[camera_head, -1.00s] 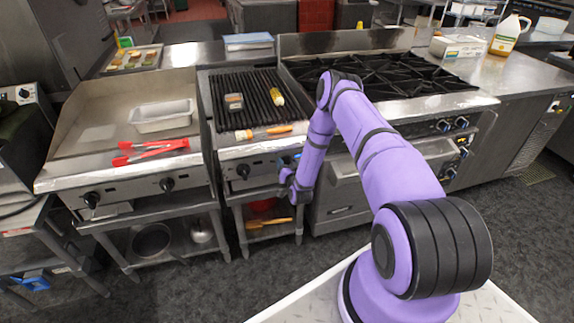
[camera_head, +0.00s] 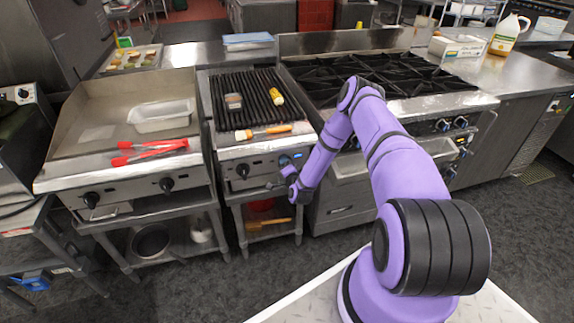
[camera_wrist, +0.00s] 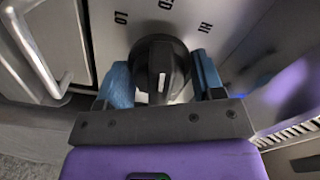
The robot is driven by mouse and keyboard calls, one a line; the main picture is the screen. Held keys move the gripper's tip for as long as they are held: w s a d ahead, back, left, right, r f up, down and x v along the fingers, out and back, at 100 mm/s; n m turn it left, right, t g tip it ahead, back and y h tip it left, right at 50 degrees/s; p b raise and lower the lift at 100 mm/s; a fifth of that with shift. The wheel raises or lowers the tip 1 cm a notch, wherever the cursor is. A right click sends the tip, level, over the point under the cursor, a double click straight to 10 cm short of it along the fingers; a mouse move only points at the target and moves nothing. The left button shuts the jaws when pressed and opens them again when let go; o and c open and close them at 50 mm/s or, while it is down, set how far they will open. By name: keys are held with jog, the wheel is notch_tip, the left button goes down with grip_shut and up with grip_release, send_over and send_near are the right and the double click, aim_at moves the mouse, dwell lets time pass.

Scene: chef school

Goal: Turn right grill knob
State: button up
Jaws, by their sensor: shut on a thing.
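The right grill knob (camera_wrist: 155,60) is a black dial with a white mark, on a steel panel lettered LO, HI and a partly hidden word. My gripper (camera_wrist: 162,82) has its blue fingers on either side of the knob and is shut on it. The mark points toward the bottom of the wrist picture. In the head view my gripper (camera_head: 286,161) is at the right end of the grill's front panel and covers much of the knob. The left grill knob (camera_head: 242,170) is free.
A brush (camera_head: 263,132) lies across the front of the grill grate (camera_head: 255,88), above the panel. A griddle (camera_head: 95,135) stands to the left. The stove (camera_head: 380,80) and its knobs are on the right. A metal handle (camera_wrist: 38,60) is left of the panel in the wrist view.

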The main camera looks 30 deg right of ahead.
dwell(0.3)
jog(key=o, duration=0.6)
jog(key=shift+o, duration=0.2)
jog(key=v, duration=1)
jog(key=shift+s, duration=0.4)
jog(key=shift+s+a, duration=0.1)
jog(key=shift+s, duration=0.05)
